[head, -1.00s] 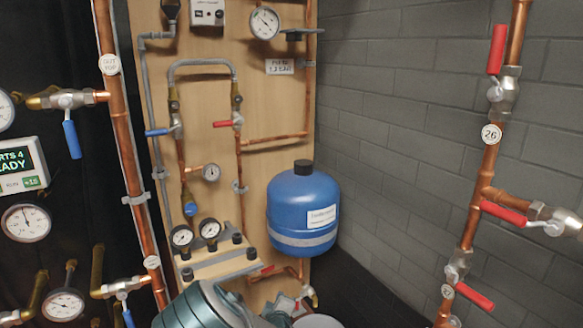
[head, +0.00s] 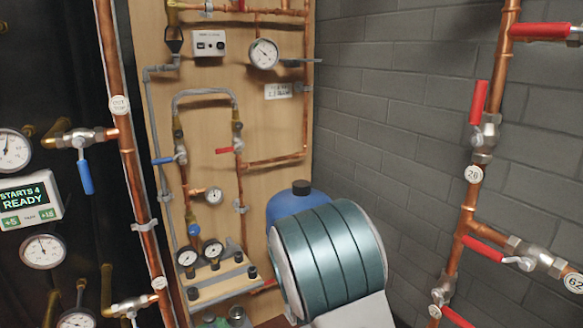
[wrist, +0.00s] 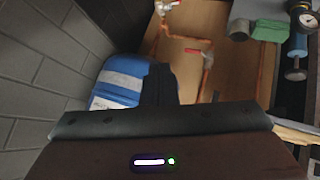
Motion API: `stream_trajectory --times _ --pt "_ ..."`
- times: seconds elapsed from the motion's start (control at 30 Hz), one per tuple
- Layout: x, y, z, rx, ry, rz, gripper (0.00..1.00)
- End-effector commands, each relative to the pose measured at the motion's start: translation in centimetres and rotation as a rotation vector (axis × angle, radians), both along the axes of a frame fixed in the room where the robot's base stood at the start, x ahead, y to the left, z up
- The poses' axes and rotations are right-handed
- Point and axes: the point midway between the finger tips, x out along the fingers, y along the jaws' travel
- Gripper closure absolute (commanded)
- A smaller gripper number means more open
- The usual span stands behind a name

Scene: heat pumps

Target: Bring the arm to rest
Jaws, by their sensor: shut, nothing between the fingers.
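My gripper (wrist: 160,80) shows in the wrist view as dark fingers pressed together, shut and empty. Beyond it are the blue tank (wrist: 123,78) on the left and the wooden panel (wrist: 185,60), both at some distance. My arm (head: 328,258) shows in the head view as a large teal and grey link in the lower middle. It covers most of the blue tank (head: 290,203). My gripper is not visible in the head view.
A copper pipe with red valve handles (head: 480,103) stands on the right before the grey block wall (head: 400,110). Gauges (head: 42,251), a display (head: 28,199) and a blue-handled valve (head: 86,176) are on the left. Shelf gauges (head: 213,249) sit left of my arm.

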Motion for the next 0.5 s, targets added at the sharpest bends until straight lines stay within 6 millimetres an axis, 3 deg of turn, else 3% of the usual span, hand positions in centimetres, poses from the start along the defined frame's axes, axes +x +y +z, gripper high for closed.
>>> stream_trajectory --times 0.03,0.27,0.5 --pt "-0.9 -0.7 3.2 0.047 0.030 -0.027 1.00" --pt "-6.3 -3.2 11.8 0.213 0.191 -0.122 1.00" --pt "-13.4 -5.8 20.6 0.309 0.326 -0.208 1.00"
